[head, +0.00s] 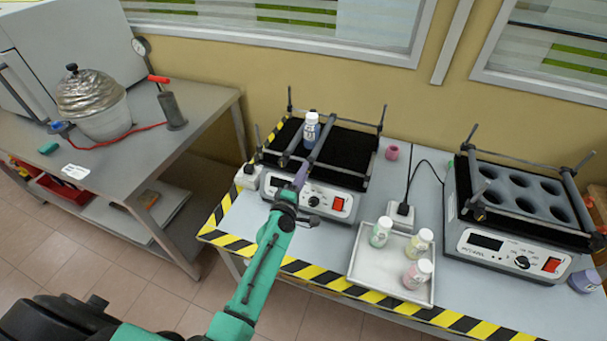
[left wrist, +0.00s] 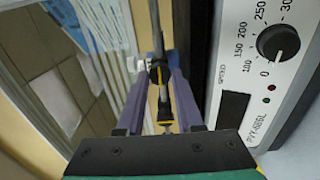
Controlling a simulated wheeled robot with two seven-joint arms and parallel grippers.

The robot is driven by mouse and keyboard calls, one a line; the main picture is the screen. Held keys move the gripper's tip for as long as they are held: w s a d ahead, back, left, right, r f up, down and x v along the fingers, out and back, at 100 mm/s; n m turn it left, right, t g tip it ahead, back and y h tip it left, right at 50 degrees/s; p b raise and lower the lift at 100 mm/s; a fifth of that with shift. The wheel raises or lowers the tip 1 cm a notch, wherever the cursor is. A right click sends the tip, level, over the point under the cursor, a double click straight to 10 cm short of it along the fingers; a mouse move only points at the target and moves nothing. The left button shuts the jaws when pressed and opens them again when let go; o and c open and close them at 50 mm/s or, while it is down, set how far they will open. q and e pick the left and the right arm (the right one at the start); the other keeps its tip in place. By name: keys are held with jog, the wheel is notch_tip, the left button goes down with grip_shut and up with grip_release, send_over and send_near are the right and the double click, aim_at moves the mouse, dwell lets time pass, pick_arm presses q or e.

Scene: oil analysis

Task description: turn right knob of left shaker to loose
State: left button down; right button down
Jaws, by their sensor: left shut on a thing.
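The left shaker (head: 350,145) has a black platform, clamp bars on posts, and a white front panel. A bottle with a blue label (head: 311,130) stands between its bars. My left gripper (head: 301,172) reaches from the front over the panel to the bar area, its purple fingers by the front edge. In the left wrist view the gripper (left wrist: 160,78) is shut on a small dark knob (left wrist: 158,69) on a rod. The fingers partly hide the knob, and its turn angle cannot be told. My right gripper is not in view.
The panel dial (left wrist: 278,42) lies close beside the fingers. A tray (head: 365,270) with several bottles stands in front, right of my left arm. Another shaker (head: 520,245) stands at the right. A pink object (head: 392,152) and power cables lie between the shakers.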

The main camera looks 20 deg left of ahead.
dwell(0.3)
pick_arm(q)
jog(key=c, duration=0.6)
grip_release()
jog(key=shift+o, duration=0.2)
jog(key=s+b, duration=0.2)
jog(key=s, duration=1.2)
jog(key=shift+s+a, duration=0.3)
jog(key=shift+a, duration=0.15)
